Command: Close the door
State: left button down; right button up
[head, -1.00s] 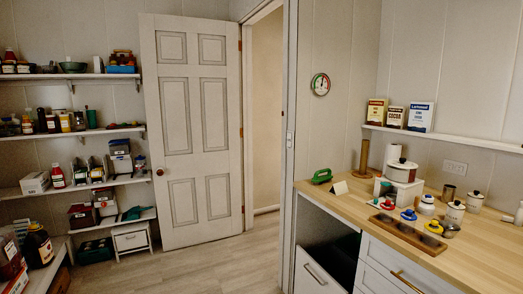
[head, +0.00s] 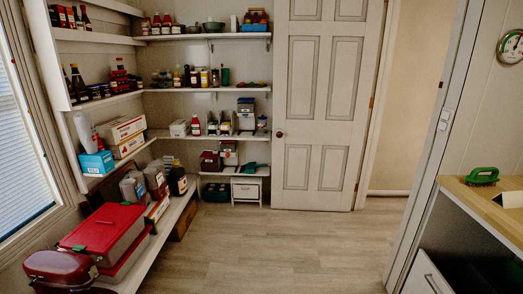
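The white panelled door (head: 325,120) stands open in the head view, swung into the room with its left edge close to the back shelves. Its round reddish-brown knob (head: 279,134) is on its left edge, and its hinges are on the right edge beside the doorway. The doorway (head: 405,110) is open and shows a plain beige wall beyond. Neither of my grippers is in view.
Shelves of jars, bottles and boxes (head: 118,132) line the left and back walls. A red-lidded box (head: 104,228) sits on the low left shelf. A wooden counter (head: 500,215) with a green-handled brush (head: 482,176) is at right. The wood floor (head: 285,245) between is clear.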

aim_at(325, 51)
jog(key=i, duration=3.3)
